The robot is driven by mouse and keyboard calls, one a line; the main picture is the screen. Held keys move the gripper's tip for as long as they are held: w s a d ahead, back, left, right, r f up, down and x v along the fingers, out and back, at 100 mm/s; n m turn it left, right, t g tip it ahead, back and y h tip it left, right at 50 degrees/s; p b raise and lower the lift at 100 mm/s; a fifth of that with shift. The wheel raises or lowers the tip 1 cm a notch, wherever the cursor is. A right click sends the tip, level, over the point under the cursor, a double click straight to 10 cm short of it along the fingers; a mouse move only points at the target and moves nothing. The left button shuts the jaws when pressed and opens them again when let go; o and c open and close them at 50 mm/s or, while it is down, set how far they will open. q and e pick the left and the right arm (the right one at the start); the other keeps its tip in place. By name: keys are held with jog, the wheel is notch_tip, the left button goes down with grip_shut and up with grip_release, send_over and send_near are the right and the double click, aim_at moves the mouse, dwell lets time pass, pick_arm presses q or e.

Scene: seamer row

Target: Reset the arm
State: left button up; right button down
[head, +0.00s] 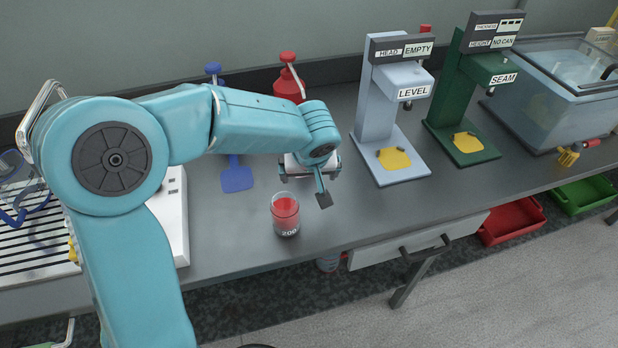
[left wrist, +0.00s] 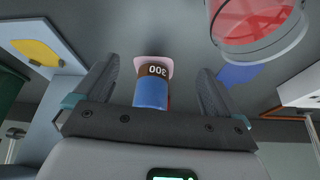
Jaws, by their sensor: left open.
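My left arm comes in from the left in the head view and reaches over the bench. My left gripper (head: 304,187) is open, pointing down just behind and right of a clear beaker (head: 285,214) with red contents marked 200. In the left wrist view, the two dark fingers of the left gripper (left wrist: 158,72) stand apart. A blue container with a brown band marked 300 (left wrist: 151,92) shows between them, with clear gaps on both sides. The arm hides it in the head view. The red-filled beaker also shows in the left wrist view (left wrist: 252,25). My right gripper is not in view.
The grey LEVEL stand (head: 375,115) and green SEAM stand (head: 455,120) are to the right, with a clear tank (head: 550,100) beyond. The bench front right of the beaker is clear.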

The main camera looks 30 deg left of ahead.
pick_arm(q)
jog(key=shift+s+d, duration=0.25)
dwell(0.3)
